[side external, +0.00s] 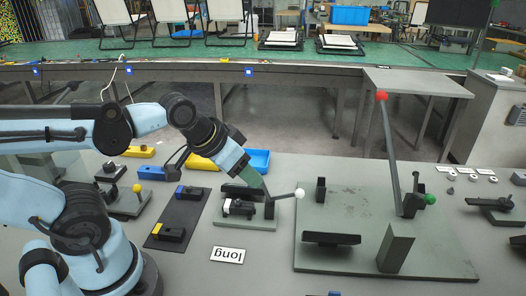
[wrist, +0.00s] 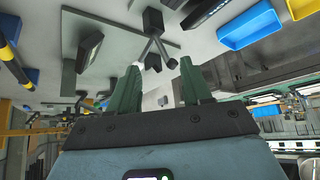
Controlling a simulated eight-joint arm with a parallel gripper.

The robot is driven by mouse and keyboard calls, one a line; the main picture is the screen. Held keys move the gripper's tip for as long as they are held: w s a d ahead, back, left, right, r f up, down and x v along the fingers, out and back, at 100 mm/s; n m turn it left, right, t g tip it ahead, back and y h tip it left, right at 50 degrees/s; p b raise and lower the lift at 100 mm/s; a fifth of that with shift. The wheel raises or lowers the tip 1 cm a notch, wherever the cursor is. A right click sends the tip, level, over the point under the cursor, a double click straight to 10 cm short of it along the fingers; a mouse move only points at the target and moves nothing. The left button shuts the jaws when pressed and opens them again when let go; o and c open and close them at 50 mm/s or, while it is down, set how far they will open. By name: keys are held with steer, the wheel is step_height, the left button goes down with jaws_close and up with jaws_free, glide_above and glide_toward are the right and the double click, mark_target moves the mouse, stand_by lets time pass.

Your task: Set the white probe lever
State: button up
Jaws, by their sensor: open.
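The white probe lever (side external: 284,195) is a thin grey rod ending in a white ball knob (side external: 300,192). It sticks out to the right, tilted slightly up, from a dark fixture on a small grey plate (side external: 262,225). My gripper (side external: 259,190) is at this fixture, left of the white knob, and its green fingers partly hide the fixture. In the wrist view its two green fingers (wrist: 161,85) stand apart with nothing clearly between them. Dark blocks and thin rods show just beyond the fingertips there; I cannot tell which pale rod end is the white knob.
A large grey plate (side external: 350,262) on the right carries dark blocks and a tall lever with a red knob (side external: 382,96). A green knob (side external: 431,199) is nearby. A blue tray (side external: 257,160) stands behind my gripper. A "long" label (side external: 228,254) lies in front.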

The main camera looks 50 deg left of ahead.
steer(key=w+d+r+m+g, duration=0.3)
steer(key=w+r, duration=0.1)
steer(key=w, duration=0.1)
steer(key=m+g+y, duration=0.1)
steer(key=m+g, duration=0.2)
glide_toward(301, 190)
steer(key=f, duration=0.6)
steer(key=w+f, duration=0.1)
steer(key=f, duration=0.2)
steer(key=shift+a+f, duration=0.25)
steer(key=shift+a, duration=0.15)
steer(key=shift+c, duration=0.4)
jaws_close()
